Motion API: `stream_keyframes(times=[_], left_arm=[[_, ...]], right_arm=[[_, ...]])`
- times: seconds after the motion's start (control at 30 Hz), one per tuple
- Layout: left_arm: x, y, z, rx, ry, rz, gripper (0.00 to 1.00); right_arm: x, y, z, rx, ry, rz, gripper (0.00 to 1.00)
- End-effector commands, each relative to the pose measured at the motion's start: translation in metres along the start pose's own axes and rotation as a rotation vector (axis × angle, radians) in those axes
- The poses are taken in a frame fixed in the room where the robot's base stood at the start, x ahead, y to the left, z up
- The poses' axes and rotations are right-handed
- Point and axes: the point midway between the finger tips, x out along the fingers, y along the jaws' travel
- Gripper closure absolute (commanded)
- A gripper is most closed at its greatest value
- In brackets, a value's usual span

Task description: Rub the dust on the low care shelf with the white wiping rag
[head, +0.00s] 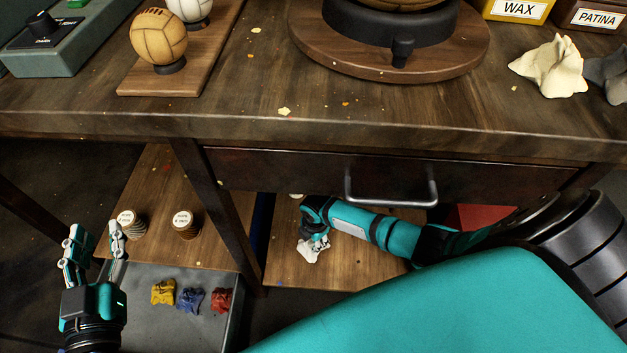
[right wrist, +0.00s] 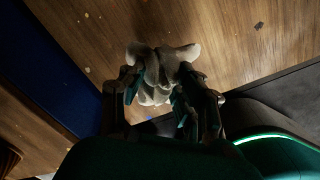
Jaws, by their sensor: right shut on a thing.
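The low care shelf (head: 345,266) is a brown wooden board under the workbench; its surface also shows in the right wrist view (right wrist: 215,30). My right gripper (head: 312,243) reaches in under the drawer and is shut on the white wiping rag (head: 311,253). The bunched rag (right wrist: 155,75) sits between the fingers (right wrist: 160,95) in the right wrist view, close to the board; I cannot tell if it touches. Small pale and dark specks lie on the board near it. My left gripper (head: 92,240) is open and empty at lower left, fingers up.
The bench drawer (head: 290,170) with a metal handle (head: 392,200) hangs above my right arm. A table leg (head: 220,210) stands left of it. Two labelled round containers (head: 186,224) and a grey tray (head: 180,335) with yellow, blue and red cloths are at left.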

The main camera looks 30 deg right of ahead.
Motion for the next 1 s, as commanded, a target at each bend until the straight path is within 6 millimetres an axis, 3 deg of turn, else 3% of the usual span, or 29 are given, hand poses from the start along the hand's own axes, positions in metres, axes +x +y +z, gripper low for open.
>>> stream_keyframes(times=[1.0], left_arm=[[-0.037,-0.013,0.083,0.003,-0.508,-0.031,0.64]], right_arm=[[-0.019,-0.002,-0.004,0.005,0.0,0.0,1.0]])
